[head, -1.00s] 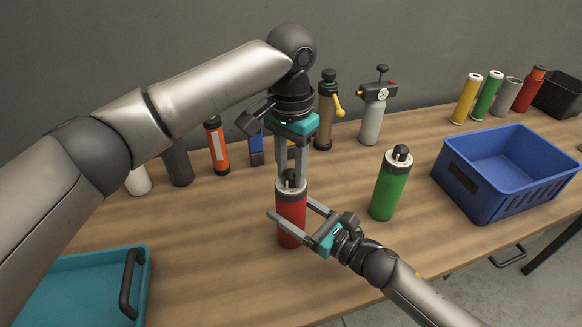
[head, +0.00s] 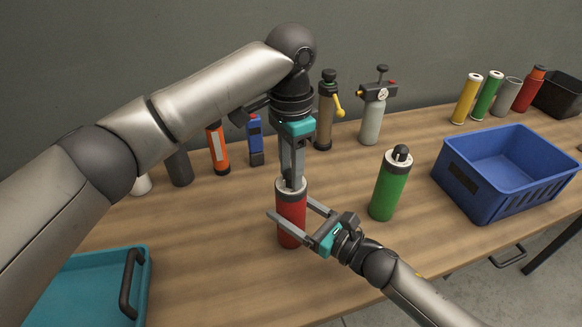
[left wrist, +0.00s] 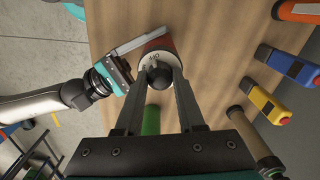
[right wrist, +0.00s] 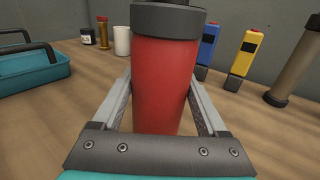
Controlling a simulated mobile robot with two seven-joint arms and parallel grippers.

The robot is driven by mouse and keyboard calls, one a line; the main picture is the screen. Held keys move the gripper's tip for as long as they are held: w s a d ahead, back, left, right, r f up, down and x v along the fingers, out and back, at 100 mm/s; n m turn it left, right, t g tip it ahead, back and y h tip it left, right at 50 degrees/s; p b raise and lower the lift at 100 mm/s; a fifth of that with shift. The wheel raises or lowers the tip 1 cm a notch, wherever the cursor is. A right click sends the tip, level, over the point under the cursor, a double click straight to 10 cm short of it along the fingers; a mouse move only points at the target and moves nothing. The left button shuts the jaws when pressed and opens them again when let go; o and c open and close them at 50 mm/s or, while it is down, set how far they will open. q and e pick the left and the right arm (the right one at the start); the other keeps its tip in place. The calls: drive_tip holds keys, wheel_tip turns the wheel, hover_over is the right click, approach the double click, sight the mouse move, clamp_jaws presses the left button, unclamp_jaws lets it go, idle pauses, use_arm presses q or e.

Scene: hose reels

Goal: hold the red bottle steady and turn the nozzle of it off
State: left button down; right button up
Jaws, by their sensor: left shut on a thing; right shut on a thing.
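The red bottle (head: 291,215) stands upright on the wooden table (head: 220,265), with a white top and a dark nozzle (left wrist: 159,76). My left gripper (head: 291,182) points straight down from above and is shut on the nozzle; its fingers hide most of the nozzle in the head view. My right gripper (head: 294,212) reaches in from the right, low over the table, and is shut around the body of the red bottle. In the right wrist view the red body (right wrist: 165,80) fills the space between the fingers.
A green bottle (head: 388,186) stands close to the right. A blue crate (head: 478,183) is further right, and a teal tray (head: 75,290) is at front left.

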drive_tip(key=shift+f, duration=0.1)
use_arm(q)
drive_tip(key=c, duration=0.5)
unclamp_jaws()
wheel_tip(320, 180, up, 12)
idle(0.4)
use_arm(e)
drive_tip(key=o, duration=1.6)
